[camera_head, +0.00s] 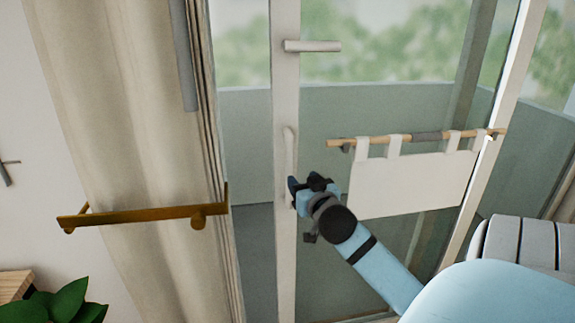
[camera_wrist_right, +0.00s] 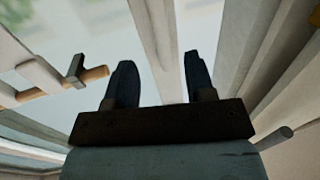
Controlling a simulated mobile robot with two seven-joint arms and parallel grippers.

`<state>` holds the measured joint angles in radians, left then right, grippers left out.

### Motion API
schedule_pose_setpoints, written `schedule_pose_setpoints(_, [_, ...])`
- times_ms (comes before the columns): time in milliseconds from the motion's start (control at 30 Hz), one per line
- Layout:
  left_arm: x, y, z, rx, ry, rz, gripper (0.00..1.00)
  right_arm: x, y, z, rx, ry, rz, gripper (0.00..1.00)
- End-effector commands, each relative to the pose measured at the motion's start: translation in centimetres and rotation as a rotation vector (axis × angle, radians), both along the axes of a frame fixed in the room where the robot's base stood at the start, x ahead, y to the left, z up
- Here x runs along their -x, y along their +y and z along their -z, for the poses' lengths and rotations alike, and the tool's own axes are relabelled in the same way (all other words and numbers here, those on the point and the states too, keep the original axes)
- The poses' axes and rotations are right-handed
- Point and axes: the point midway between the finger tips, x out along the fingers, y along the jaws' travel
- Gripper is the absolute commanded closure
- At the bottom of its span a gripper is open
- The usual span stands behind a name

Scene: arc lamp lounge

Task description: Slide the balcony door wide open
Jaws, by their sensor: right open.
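The balcony door is a glass pane with a pale upright frame post (camera_head: 286,105), and it stands in the middle of the head view. A pale vertical pull handle (camera_head: 290,150) is on this post, with a short lever (camera_head: 312,46) higher up. My right gripper (camera_head: 297,190) is at the lower end of the pull handle. In the right wrist view my right gripper (camera_wrist_right: 160,82) has its two dark fingers apart, with a pale post (camera_wrist_right: 158,40) showing between and beyond them. I cannot tell whether the fingers touch the handle. My left gripper is in neither view.
Beige curtains (camera_head: 130,130) hang left of the door, with a brass rail (camera_head: 140,215) across them. Right of the post, a white cloth (camera_head: 410,185) hangs from a wooden rod (camera_head: 375,141). A slatted grey thing (camera_head: 515,240) stands lower right, a plant (camera_head: 60,305) lower left.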

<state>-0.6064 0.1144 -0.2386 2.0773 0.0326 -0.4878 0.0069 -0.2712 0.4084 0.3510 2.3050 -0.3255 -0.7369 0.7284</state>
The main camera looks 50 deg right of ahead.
Motion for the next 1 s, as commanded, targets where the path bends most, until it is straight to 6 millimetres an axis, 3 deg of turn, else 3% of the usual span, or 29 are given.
schedule_pose_setpoints(300, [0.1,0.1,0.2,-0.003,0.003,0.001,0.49,-6.1,-3.4,-0.1,0.004,0.001,-0.001,0.50])
schedule_pose_setpoints(500, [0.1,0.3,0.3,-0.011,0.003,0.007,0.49,-8.7,-4.7,0.0,0.004,0.001,-0.002,0.50])
schedule_pose_setpoints(967, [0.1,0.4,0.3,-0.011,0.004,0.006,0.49,-9.7,-5.4,0.0,0.001,0.002,-0.002,0.50])
schedule_pose_setpoints(1000, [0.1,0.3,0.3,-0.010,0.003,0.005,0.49,-9.7,-5.4,0.0,0.001,0.002,-0.002,0.60])
